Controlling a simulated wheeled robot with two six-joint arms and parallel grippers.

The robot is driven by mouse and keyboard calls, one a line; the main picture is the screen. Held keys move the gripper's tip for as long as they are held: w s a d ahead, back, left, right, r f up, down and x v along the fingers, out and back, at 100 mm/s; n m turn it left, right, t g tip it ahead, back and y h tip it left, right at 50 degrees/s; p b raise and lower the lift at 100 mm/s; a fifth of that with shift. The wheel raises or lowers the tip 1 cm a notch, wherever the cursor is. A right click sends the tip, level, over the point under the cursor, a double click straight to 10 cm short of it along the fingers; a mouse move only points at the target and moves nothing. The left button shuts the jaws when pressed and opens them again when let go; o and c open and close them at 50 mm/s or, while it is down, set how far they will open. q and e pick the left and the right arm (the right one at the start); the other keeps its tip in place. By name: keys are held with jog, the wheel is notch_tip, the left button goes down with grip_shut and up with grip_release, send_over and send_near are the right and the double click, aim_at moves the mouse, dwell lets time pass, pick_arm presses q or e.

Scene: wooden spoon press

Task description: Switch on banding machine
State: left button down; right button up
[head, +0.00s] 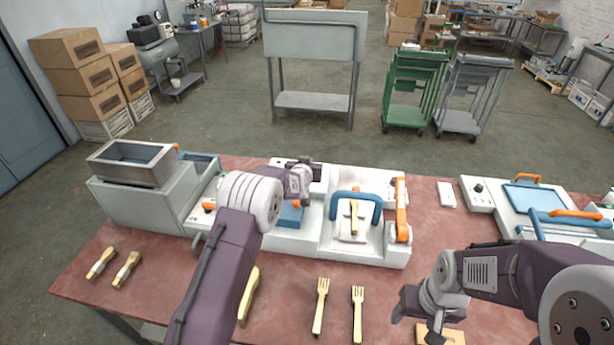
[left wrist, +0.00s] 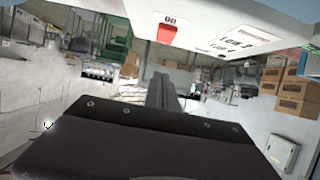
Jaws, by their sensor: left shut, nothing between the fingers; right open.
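A white machine (head: 285,240) with a blue handle (head: 356,200) and an orange lever (head: 402,208) stands mid-table; I take it for the banding machine. A red switch (left wrist: 167,35) on a white panel (left wrist: 225,14) shows in the left wrist view, with a small label beside it. My left gripper (head: 303,180) is over the machine's back part in the head view. Its shut, empty fingers (left wrist: 165,92) appear below the red switch in the left wrist view; contact cannot be told. My right gripper (head: 414,318) is open and empty over the table's front right.
A metal hopper (head: 133,160) stands left on the table. Wooden forks (head: 320,305) and other wooden pieces (head: 128,268) lie along the front. A wooden block (head: 452,336) lies by my right gripper. Another machine with a blue plate (head: 530,198) stands right. A white slab (head: 446,195) lies between.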

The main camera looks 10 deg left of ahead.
pick_arm(q)
jog(key=s+b, duration=0.2)
jog(key=s, duration=0.7)
jog(key=shift+s+r, duration=0.15)
jog(key=shift+s+d+r, duration=0.15)
jog(key=shift+s, duration=0.1)
jog(key=shift+w, duration=0.15)
jog(key=s+a+r, duration=0.3)
jog(key=a+r, duration=0.1)
jog(key=r, duration=0.4)
jog(key=s+f+g, duration=0.4)
jog(key=s+f, duration=0.1)
jog(key=s, duration=0.6)
jog(key=s+f+g, duration=0.4)
jog(key=s+f, duration=0.1)
jog(key=s, duration=0.6)
jog(key=s+a+f+g, duration=0.1)
jog(key=s+f+g, duration=0.3)
jog(key=s, duration=0.7)
jog(key=shift+f, duration=0.6)
